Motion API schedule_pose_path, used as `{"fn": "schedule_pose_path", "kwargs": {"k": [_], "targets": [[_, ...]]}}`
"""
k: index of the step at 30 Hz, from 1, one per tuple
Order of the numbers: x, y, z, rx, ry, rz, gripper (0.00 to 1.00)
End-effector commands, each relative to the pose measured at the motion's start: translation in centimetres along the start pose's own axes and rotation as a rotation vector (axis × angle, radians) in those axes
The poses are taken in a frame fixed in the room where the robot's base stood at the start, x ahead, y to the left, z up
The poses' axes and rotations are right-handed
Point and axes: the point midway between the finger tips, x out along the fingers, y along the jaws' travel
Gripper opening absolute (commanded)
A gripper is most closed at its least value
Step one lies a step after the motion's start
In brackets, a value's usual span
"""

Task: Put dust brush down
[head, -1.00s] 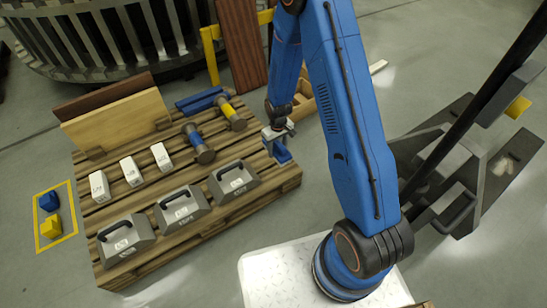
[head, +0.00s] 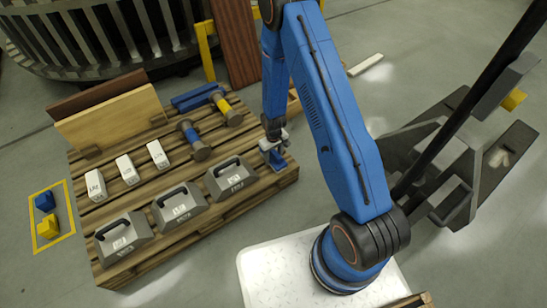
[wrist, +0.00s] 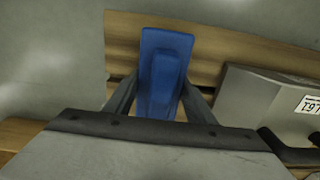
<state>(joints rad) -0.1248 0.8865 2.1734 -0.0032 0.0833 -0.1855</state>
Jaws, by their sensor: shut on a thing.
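The blue dust brush (head: 277,159) is at the right end of the wooden pallet (head: 220,222), close to the right-most grey weight. My gripper (head: 272,142) is above it and shut on it. In the wrist view the brush (wrist: 163,68) lies between my two fingers (wrist: 160,103), with pallet boards behind it. I cannot tell whether its underside touches the boards.
Grey handled weights (head: 230,178) line the pallet's front, one just left of the brush. A dark pallet truck (head: 470,175) is at the right.

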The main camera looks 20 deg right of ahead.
Motion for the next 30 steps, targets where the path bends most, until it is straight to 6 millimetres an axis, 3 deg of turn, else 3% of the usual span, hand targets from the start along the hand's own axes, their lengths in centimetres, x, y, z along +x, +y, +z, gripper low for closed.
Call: {"fn": "schedule_pose_path", "kwargs": {"k": [11,12,14,24,30], "targets": [[0.3,0.0,0.0,0.000,0.000,0.000,0.14],[0.3,0.0,0.0,0.000,0.000,0.000,0.57],[0.3,0.0,0.0,0.000,0.000,0.000,0.68],[0.1,0.0,0.0,0.000,0.001,0.000,0.68],[-1.6,0.0,-0.1,0.000,0.002,0.000,0.68]]}}
